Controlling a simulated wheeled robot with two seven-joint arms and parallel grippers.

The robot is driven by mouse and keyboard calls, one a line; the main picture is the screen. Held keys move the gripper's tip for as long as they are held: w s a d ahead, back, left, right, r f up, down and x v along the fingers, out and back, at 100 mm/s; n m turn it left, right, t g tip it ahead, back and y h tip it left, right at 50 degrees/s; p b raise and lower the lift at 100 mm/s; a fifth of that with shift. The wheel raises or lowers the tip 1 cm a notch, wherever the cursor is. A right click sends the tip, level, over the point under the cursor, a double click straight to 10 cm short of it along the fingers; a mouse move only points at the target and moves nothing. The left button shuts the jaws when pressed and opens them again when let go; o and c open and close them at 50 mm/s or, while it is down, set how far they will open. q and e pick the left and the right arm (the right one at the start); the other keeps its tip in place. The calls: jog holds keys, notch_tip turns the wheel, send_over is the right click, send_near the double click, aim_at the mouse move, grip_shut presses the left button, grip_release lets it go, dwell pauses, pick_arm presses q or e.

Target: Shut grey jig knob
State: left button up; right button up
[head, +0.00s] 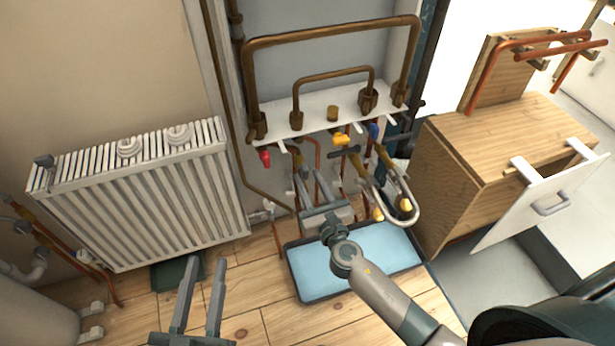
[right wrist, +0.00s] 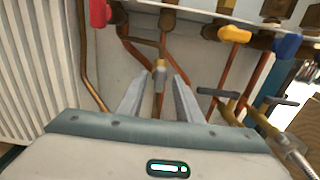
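In the right wrist view, a small grey knob (right wrist: 160,66) sits on a copper pipe below the white jig board (head: 310,112). It lies ahead of and between my right fingertips, with no clear contact. In the head view I cannot make it out clearly near the right fingers. My right gripper (head: 311,178) reaches in under the board and is open; its fingers also show in the right wrist view (right wrist: 158,76). My left gripper (head: 205,262) is open and empty, low over the wooden floor, in front of the radiator.
Red (head: 265,157), yellow (head: 341,139) and blue (head: 374,131) knobs hang along the board's front edge. A blue tray (head: 297,283) lies below my right arm. A white radiator (head: 150,195) stands at left, a wooden cabinet (head: 455,200) at right.

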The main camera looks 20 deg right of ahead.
jog(key=shift+w, duration=0.8)
grip_shut()
